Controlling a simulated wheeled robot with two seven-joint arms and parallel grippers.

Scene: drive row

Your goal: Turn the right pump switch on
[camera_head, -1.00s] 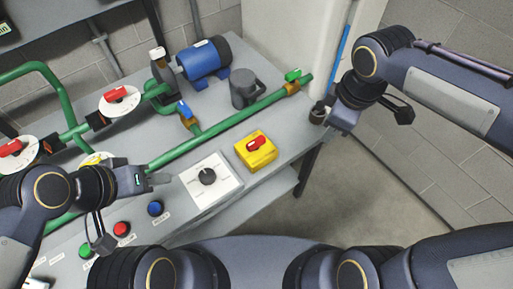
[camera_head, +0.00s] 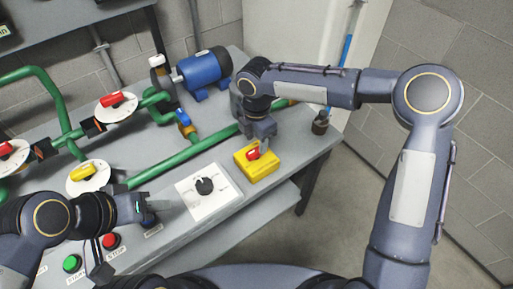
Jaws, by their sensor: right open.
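A yellow switch box (camera_head: 263,168) with a red rotary handle (camera_head: 253,154) sits near the front right end of the grey bench. My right gripper (camera_head: 259,140) is open, pointing down just above the red handle and partly covering the box's back edge. I cannot tell whether it touches the handle. No label on the yellow box is readable. My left gripper (camera_head: 152,208) hangs over the front of the bench, left of a white plate with a black knob (camera_head: 204,186); whether its fingers are open is unclear.
A blue motor (camera_head: 206,70) and green pipes (camera_head: 165,172) with coloured valve handles stand behind. A dark cup (camera_head: 320,123) is at the bench's right end. Red (camera_head: 111,241) and green (camera_head: 72,263) buttons lie near my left gripper. Open floor is at right.

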